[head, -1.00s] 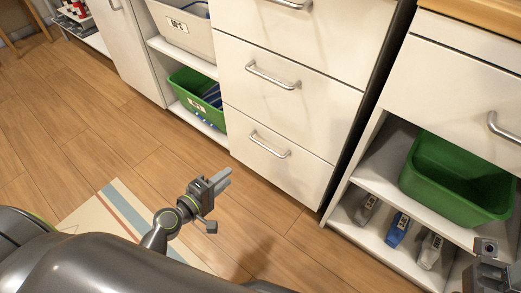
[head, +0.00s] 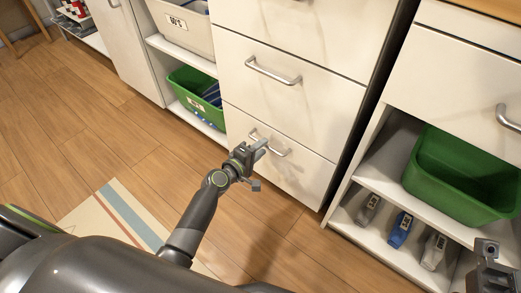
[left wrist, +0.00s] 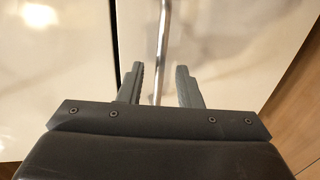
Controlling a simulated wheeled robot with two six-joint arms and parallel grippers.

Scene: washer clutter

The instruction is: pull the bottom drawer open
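The bottom drawer (head: 295,172) is the lowest white front of the middle cabinet, and it looks shut. Its metal bar handle (head: 280,150) is partly hidden behind my left gripper (head: 262,150). In the left wrist view the handle bar (left wrist: 162,45) runs down between the two fingers of my left gripper (left wrist: 160,84). The fingers are apart, with a gap on each side of the bar. My right gripper (head: 487,250) is at the lower right edge, away from the drawer; its fingers do not show clearly.
More drawers with bar handles (head: 272,73) are above. A green bin (head: 195,97) is on the left shelf. A larger green bin (head: 470,180) and several bottles (head: 400,229) stand in the right shelf unit. Wooden floor (head: 300,262) is free before the drawer.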

